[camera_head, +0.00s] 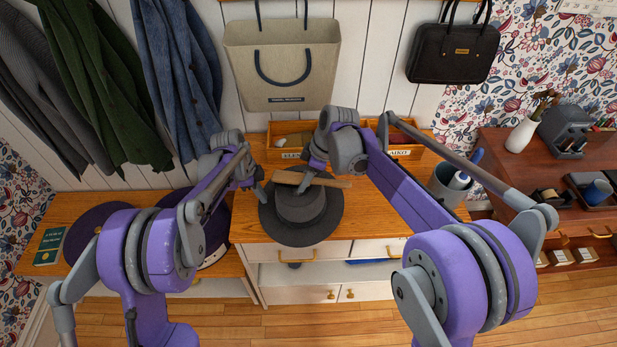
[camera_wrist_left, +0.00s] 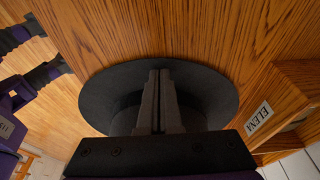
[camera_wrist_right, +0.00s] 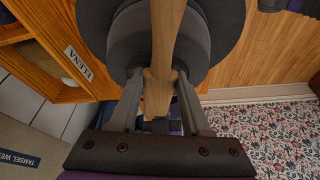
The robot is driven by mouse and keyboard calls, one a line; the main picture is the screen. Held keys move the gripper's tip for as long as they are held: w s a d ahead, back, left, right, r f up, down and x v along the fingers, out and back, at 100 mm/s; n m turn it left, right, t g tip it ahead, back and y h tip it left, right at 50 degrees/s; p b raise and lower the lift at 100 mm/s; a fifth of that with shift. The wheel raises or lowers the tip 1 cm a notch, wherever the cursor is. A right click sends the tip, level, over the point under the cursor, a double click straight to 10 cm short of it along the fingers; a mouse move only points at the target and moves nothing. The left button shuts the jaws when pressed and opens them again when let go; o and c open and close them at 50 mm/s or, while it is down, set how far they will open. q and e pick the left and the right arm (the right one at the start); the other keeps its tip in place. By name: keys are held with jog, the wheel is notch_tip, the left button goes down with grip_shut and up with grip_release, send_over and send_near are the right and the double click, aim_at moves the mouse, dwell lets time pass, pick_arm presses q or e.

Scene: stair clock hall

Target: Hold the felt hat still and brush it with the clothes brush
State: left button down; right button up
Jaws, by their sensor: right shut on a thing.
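The dark grey felt hat (camera_head: 302,207) sits brim down on the wooden cabinet top. My right gripper (camera_head: 307,182) is shut on the wooden clothes brush (camera_head: 330,183), which lies across above the back of the crown. The brush (camera_wrist_right: 163,60) also shows between the fingers in the right wrist view; I cannot tell whether it touches the felt. My left gripper (camera_head: 263,192) is at the hat's left brim with its fingers together. In the left wrist view the fingers overlap the hat (camera_wrist_left: 205,90), and contact with the brim is unclear.
Wooden name-labelled boxes (camera_head: 290,140) stand behind the hat. A grey bin (camera_head: 447,185) stands to the right. A canvas bag (camera_head: 283,60) and a black briefcase (camera_head: 453,52) hang above. A purple hat (camera_head: 95,232) and a green book (camera_head: 49,246) lie on the left bench.

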jog(key=shift+a, duration=0.15)
jog(key=shift+s+d+f, duration=0.1)
jog(key=shift+s+d, duration=0.05)
jog(key=shift+d, duration=1.2)
jog(key=shift+a, duration=1.4)
dwell(0.9)
jog(key=shift+a+r, duration=0.15)
jog(key=shift+r, duration=2.35)
jog(key=s+d+r, duration=0.3)
jog(key=s+d, duration=0.1)
jog(key=d, duration=0.1)
jog(key=shift+s, duration=0.3)
